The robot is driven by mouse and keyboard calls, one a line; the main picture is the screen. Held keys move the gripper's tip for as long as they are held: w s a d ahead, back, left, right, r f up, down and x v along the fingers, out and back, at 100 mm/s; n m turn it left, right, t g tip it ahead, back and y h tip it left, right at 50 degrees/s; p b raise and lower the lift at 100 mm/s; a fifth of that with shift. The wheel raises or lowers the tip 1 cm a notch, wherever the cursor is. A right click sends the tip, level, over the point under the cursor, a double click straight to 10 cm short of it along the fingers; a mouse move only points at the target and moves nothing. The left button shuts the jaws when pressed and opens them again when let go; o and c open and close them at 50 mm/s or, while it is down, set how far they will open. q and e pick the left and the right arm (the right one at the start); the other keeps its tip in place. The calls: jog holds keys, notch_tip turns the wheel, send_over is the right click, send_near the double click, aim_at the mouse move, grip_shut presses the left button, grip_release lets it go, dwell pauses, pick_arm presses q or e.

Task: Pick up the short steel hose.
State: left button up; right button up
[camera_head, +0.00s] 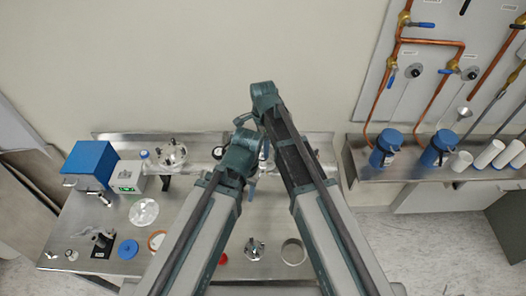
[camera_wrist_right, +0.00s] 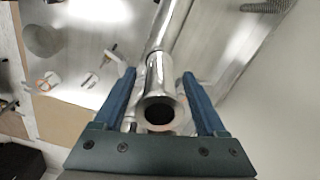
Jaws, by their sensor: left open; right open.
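A shiny steel tube with a flanged, open end (camera_wrist_right: 160,85) lies between the two blue fingers of my right gripper (camera_wrist_right: 160,88) in the right wrist view. The fingers stand apart on either side of it, and no firm grip shows. I cannot tell for certain whether this is the short steel hose. A ribbed metal piece (camera_wrist_right: 265,6) shows at the top right edge of that view. In the head view my right gripper (camera_head: 263,150) is near the bench's back, largely hidden by the arms. My left gripper (camera_head: 252,186) is just below it, open and partly hidden.
The steel bench (camera_head: 90,225) carries a blue box (camera_head: 90,163), a round metal fitting (camera_head: 172,153), a blue disc (camera_head: 128,249), a small metal fitting (camera_head: 254,249) and a metal ring (camera_head: 293,252). A wall shelf with blue bottles (camera_head: 386,148) stands right. The wall is close behind.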

jog(key=shift+f, duration=0.55)
pick_arm(q)
jog(key=shift+f, duration=0.5)
pick_arm(e)
jog(key=shift+r, duration=0.1)
grip_shut()
pick_arm(q)
jog(key=shift+r, duration=0.15)
pick_arm(e)
jog(key=shift+d+r, duration=0.1)
jog(key=shift+r, duration=0.05)
